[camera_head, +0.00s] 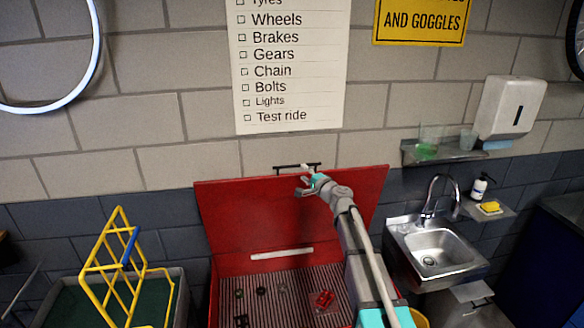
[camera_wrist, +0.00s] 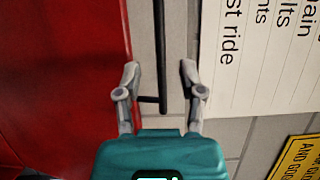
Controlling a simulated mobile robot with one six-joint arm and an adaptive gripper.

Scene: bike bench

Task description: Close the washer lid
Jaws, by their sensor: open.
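The red washer lid (camera_head: 235,215) stands raised and open, tilted back near the wall. It also fills the left of the wrist view (camera_wrist: 55,80). A black bar handle (camera_head: 297,165) is at its top edge. The open washer tub (camera_head: 262,300) is below, with a ribbed floor. My gripper (camera_head: 305,186) is open, just below the handle in the head view. In the wrist view, the handle bar (camera_wrist: 160,50) lies between the spread fingers of my gripper (camera_wrist: 160,78). I cannot tell whether they touch it.
Small parts and a red piece (camera_head: 324,299) lie in the tub. A sink (camera_head: 440,250) is at right, a yellow frame (camera_head: 105,270) at left. A checklist (camera_head: 290,70) and a yellow sign (camera_head: 420,20) hang on the wall behind the lid.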

